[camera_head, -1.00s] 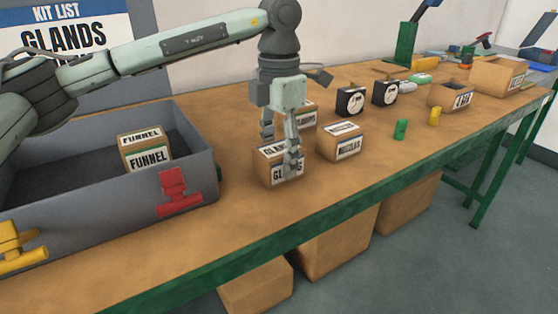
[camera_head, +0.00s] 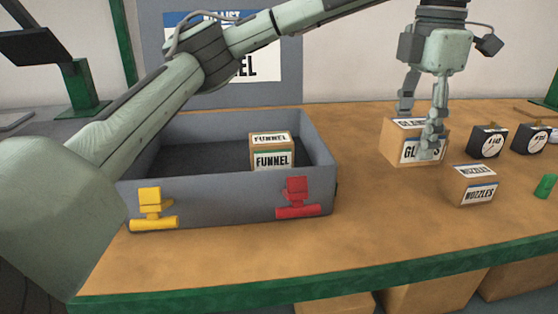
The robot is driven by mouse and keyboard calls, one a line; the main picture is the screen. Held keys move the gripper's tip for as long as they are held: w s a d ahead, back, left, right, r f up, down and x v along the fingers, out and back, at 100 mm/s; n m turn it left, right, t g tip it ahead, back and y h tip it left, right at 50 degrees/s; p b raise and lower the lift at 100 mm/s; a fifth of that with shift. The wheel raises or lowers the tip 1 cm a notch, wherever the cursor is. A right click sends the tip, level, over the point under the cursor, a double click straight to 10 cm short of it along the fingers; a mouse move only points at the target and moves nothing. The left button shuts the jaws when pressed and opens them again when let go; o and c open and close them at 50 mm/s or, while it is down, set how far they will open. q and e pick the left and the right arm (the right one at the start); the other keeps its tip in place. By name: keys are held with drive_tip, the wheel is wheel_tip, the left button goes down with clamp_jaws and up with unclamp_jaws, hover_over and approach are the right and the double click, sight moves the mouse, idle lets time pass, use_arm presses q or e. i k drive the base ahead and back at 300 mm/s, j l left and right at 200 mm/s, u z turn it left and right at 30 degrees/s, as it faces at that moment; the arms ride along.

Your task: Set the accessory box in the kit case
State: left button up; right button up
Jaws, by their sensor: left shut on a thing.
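My left gripper (camera_head: 422,120) is shut on a cardboard box labelled GLANDS (camera_head: 398,146), right of the kit case. The box appears raised off the bench, though the gap below it is hard to judge. The grey open kit case (camera_head: 235,198) stands on the bench with yellow and red latches on its front wall. A FUNNEL box (camera_head: 272,160) stands inside it toward the right; the left part of the floor looks empty. My forearm covers the case's left end. My right gripper is out of view.
A NOZZLES box (camera_head: 473,185) stands on the bench, front right of the held box. Two black gauges (camera_head: 489,141) and a green piece (camera_head: 545,186) lie farther right. A KIT LIST sign (camera_head: 266,68) hangs behind the case. Bench is clear between case and NOZZLES box.

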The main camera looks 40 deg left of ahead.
sight(189, 171)
drive_tip(key=k, duration=1)
